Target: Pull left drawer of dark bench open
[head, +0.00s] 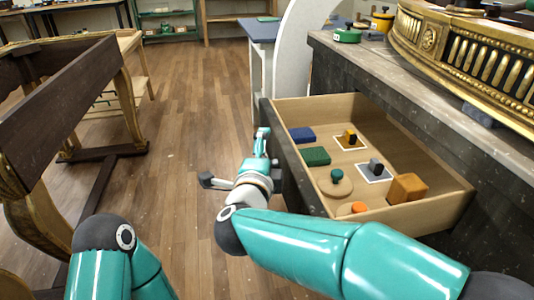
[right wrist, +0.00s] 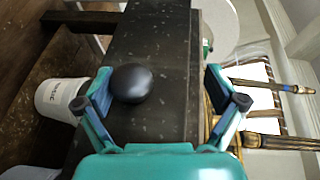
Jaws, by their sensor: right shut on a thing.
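The dark bench (head: 330,45) runs along the right side in the head view. Its left drawer (head: 290,175) stands pulled out, with its pale wooden inside showing. My right gripper (head: 264,142) is at the outer face of the drawer front, near its far end. The exact contact is unclear. My left gripper is out of view.
The drawer holds a blue block (head: 302,134), a green block (head: 315,156), an orange-brown block (head: 408,188) and several small pieces. A gilt frame (head: 465,50) lies on the benchtop. A dark wooden frame with gilt legs (head: 60,90) stands left. Floor between is clear.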

